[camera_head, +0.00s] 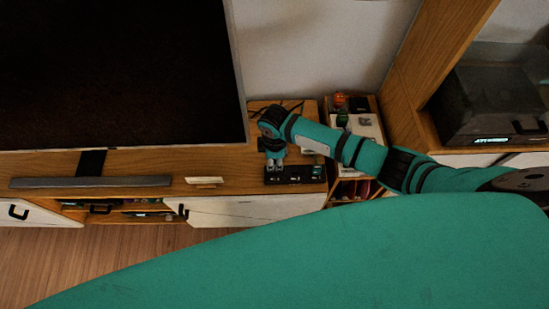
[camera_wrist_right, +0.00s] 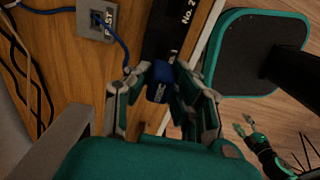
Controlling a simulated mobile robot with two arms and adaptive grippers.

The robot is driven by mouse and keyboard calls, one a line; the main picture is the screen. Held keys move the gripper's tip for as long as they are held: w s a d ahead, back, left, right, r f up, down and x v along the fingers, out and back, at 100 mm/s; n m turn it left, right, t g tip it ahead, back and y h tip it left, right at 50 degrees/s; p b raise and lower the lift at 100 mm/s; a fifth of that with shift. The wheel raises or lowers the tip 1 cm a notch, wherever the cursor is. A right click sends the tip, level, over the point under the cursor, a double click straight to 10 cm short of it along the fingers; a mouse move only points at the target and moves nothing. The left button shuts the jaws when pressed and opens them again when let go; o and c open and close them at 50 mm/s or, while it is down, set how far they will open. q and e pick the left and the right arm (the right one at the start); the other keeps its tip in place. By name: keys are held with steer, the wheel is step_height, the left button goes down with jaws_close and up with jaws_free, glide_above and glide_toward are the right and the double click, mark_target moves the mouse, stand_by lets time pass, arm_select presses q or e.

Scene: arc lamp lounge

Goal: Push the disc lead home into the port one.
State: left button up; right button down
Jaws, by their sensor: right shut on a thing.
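My right gripper (camera_head: 275,162) is above the dark port box (camera_head: 303,174) on the wooden cabinet. In the right wrist view, my right gripper (camera_wrist_right: 160,100) is shut on a blue plug (camera_wrist_right: 157,92) with small white lettering, the disc lead. The plug is at the near end of the dark box (camera_wrist_right: 165,28), which is marked "No. 2". Whether it touches or enters a port cannot be told, and port one is not readable. My left gripper (camera_wrist_right: 243,125) shows small at the right of the wrist view, its fingers apart, over the floor.
A grey plate (camera_wrist_right: 84,22) with a blue cable (camera_wrist_right: 122,45) lies beside the box. Dark cables (camera_wrist_right: 30,70) run along the cabinet's back. A television (camera_head: 110,70) and soundbar (camera_head: 90,182) stand left. A shelf unit (camera_head: 360,125) with small items is right.

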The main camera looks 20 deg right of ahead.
mark_target(275, 165)
step_height(275, 165, down, 2)
steer(key=shift+f+b, duration=0.1)
steer(key=shift+b, duration=0.4)
steer(key=shift+f+b, duration=0.3)
steer(key=shift+f, duration=0.2)
arm_select(q)
steer(key=shift+w+d+f, duration=0.1)
steer(key=shift+w+f, duration=0.8)
steer(key=shift+f, duration=0.1)
steer(key=shift+s, duration=0.3)
steer(key=shift+r+p, duration=0.75)
steer(key=shift+f+b, duration=1.05)
arm_select(e)
steer(key=shift+f, duration=1.55)
steer(key=c, duration=1.1)
jaws_free()
steer(key=shift+r, duration=0.1)
